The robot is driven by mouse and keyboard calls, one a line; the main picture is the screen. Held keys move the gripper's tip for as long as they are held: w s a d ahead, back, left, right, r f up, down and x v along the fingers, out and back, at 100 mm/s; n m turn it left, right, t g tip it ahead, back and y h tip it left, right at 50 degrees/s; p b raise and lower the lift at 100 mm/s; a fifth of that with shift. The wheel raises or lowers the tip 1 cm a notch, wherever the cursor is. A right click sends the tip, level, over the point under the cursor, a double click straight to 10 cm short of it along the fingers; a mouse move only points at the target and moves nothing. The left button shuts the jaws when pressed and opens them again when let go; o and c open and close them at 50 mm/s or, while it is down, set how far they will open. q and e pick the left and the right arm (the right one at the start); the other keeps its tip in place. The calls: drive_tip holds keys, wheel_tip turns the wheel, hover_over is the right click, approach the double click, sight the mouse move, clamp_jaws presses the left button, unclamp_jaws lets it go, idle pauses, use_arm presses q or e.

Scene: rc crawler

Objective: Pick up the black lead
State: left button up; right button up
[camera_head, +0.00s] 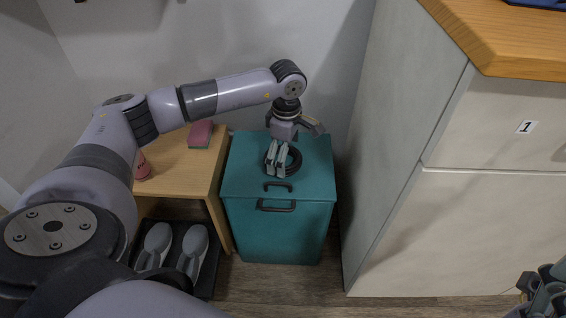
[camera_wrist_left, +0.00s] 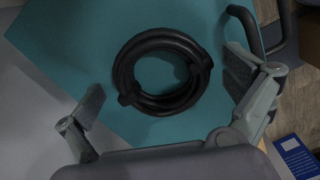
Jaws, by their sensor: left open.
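The black lead (camera_head: 294,160) is a coiled ring lying flat on the lid of a teal box (camera_head: 240,185). In the left wrist view the black coil (camera_wrist_left: 124,72) lies whole between the two fingers, apart from both. My left gripper (camera_head: 277,172) is over the lid, pointing down at the coil, open and empty. It also shows in the left wrist view (camera_wrist_left: 165,90) with its fingers wide apart. In the head view the fingers hide part of the coil. Part of my right gripper (camera_head: 545,292) shows at the lower right corner; its fingers are not clear.
Dark handles (camera_head: 277,205) are on the teal box's front side. A wooden stand (camera_head: 170,165) with a pink block (camera_head: 201,134) and a red item (camera_head: 142,167) is left. Grey shoes (camera_head: 193,250) lie on a dark tray below. A white cabinet (camera_head: 470,220) marked 1 stands right.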

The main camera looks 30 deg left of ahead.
use_arm(q)
drive_tip(key=shift+c, duration=0.7)
drive_tip(key=shift+r, duration=0.1)
drive_tip(key=c, duration=1)
drive_tip(key=shift+c, duration=0.2)
